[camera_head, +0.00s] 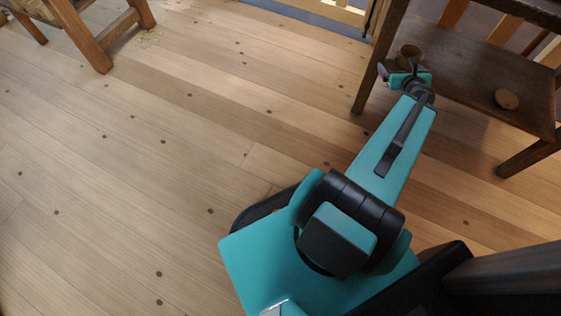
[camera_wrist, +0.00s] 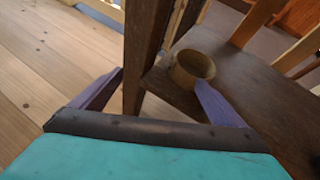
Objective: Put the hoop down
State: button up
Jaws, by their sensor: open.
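The hoop (camera_head: 411,58) is a short, wide wooden ring. It stands on the low dark wooden shelf (camera_head: 468,88) near its left corner, beside a leg. In the wrist view the hoop (camera_wrist: 183,77) sits upper right of centre, with its open top showing. My gripper (camera_head: 398,69) is open, its purple fingers spread wide. In the wrist view my gripper (camera_wrist: 158,77) has its right fingertip in front of the hoop's lower edge; I cannot tell whether they touch. The left fingertip is apart from the hoop, with the dark leg showing between the fingers.
A round wooden piece (camera_head: 507,99) lies on the shelf to the right. The shelf's dark leg (camera_head: 378,62) rises close to my gripper. A wooden chair (camera_head: 95,35) stands at the upper left. The plank floor (camera_head: 150,150) between is clear.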

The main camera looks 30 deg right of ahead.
jog(key=w+a+f+n+g+y, duration=0.1)
jog(key=w+a+f+n+y, duration=0.3)
jog(key=a, duration=0.5)
jog(key=w+a+f+n+g+y, duration=0.1)
jog(key=w+a+f+n, duration=0.2)
jog(key=a+f+n, duration=0.45)
jog(key=w+a+f+n+y, duration=0.3)
jog(key=a, duration=0.8)
jog(key=s+a+f+n+g+y, duration=0.1)
jog(key=s+a+f+n+g, duration=0.15)
jog(key=a+f+n, duration=0.45)
jog(key=s+a+f+n+g+y, duration=0.2)
jog(key=a+n+g, duration=0.1)
jog(key=a, duration=0.7)
jog(key=s+a+f+n+g+h, duration=0.1)
jog(key=s+a+f+n+g, duration=0.1)
jog(key=s+a+n, duration=0.2)
jog(key=s+a+f+n+g+h, duration=0.1)
jog(key=s+a+f+n+g, duration=0.2)
jog(key=s+n, duration=0.4)
jog(key=s+a+f+n+g+h, duration=0.2)
jog(key=s+a+n+g, duration=0.1)
jog(key=s+a+n, duration=0.2)
jog(key=s, duration=0.2)
jog(key=shift+s+f, duration=0.25)
jog(key=shift+s, duration=0.1)
jog(key=shift+r+n, duration=0.1)
jog(key=shift+n, duration=0.15)
